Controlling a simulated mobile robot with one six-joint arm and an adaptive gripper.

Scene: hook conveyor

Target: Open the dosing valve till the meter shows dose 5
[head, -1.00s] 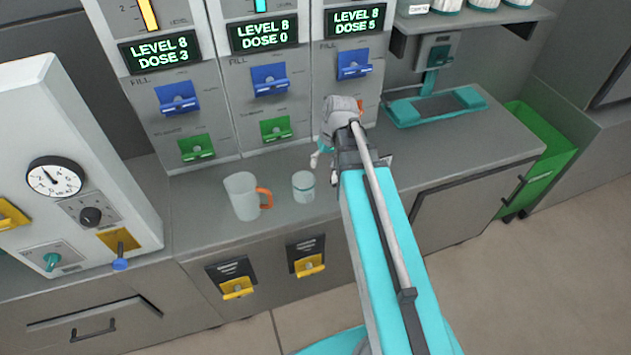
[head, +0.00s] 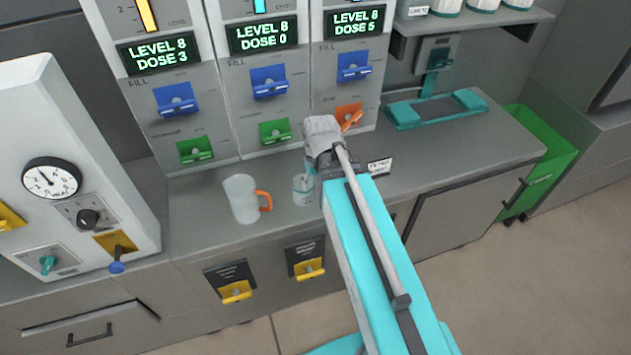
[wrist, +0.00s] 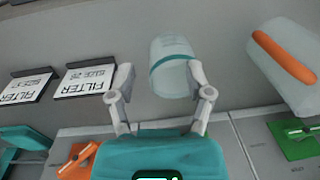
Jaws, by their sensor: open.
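Three meters read LEVEL 8: the left display (head: 158,54) shows dose 3, the middle display (head: 262,34) dose 0, the right display (head: 355,22) dose 5. Under each is a blue lever marked FILL: left (head: 176,100), middle (head: 269,81), right (head: 353,66). Lower handles are green at left (head: 195,149), green in the middle (head: 275,131), and orange at right (head: 349,116), the last partly behind my wrist. My gripper (wrist: 160,73) is open. A clear cup with a teal band (wrist: 174,72) shows between and beyond its fingertips; contact cannot be told. It stands on the counter (head: 303,194).
A clear mug with an orange handle (head: 241,201) stands left of the cup. A gauge box (head: 62,150) is at the far left. A teal tray (head: 440,107) and green bin (head: 541,155) are at right. Yellow catches (head: 236,291) sit below on the front.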

